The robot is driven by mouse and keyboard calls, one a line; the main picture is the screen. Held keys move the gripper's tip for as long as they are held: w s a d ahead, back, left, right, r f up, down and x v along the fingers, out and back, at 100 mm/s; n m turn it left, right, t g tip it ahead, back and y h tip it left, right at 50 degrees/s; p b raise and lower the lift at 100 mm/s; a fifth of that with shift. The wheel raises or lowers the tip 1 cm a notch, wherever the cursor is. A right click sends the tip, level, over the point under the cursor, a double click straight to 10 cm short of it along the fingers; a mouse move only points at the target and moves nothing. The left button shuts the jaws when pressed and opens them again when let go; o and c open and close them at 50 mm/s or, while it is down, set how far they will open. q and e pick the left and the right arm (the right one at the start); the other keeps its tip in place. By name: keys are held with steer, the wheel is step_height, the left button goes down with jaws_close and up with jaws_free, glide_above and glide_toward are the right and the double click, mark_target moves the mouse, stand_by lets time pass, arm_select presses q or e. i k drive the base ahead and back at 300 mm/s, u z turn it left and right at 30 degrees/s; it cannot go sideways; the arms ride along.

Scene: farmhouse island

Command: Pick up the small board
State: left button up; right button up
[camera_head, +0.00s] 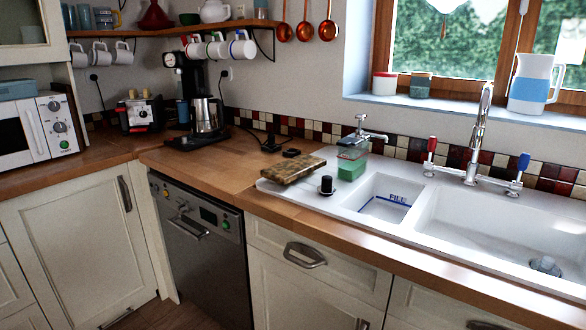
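The small board (291,169) is a brown, mottled wooden block. It lies at the left end of the white sink unit, near the wooden worktop, and looks slightly tilted. A small black-topped knob or stopper (326,186) stands just to its right. Neither of my grippers is in the head view.
The sink (480,212) with its tall tap (480,130) is to the right. A coffee maker (205,116) is back left. Worktop left of the board is mostly clear, with small dark items behind it.

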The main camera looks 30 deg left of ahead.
mark_target(284, 172)
steer(key=u, duration=2.65)
steer(key=i, duration=3.05)
steer(key=z, duration=3.5)
